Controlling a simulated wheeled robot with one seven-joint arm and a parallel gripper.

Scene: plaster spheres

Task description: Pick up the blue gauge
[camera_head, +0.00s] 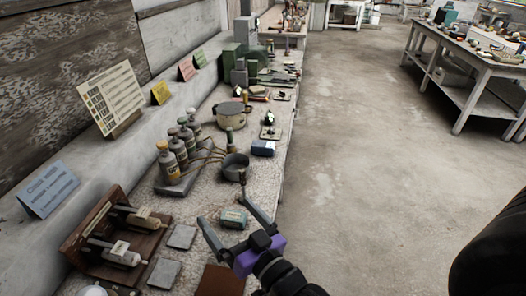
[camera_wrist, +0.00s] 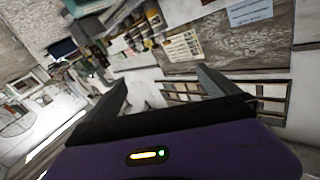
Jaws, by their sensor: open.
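I cannot tell for sure which thing is the blue gauge. A small teal-blue box (camera_head: 234,218) with a pale label lies on the bench, seen between my fingers in the head view. A darker blue block (camera_head: 263,148) lies farther back near the bench's right edge. In the wrist view my open gripper (camera_wrist: 164,80) points toward the wall, and neither blue thing can be made out.
The long speckled bench (camera_head: 205,205) holds several capped bottles (camera_head: 178,149), a dark pan (camera_head: 236,166), a pale pot (camera_head: 230,115) and a brown wooden stand (camera_head: 110,238). Grey tiles (camera_head: 181,237) lie nearby. Clear floor (camera_head: 370,180) is to the right.

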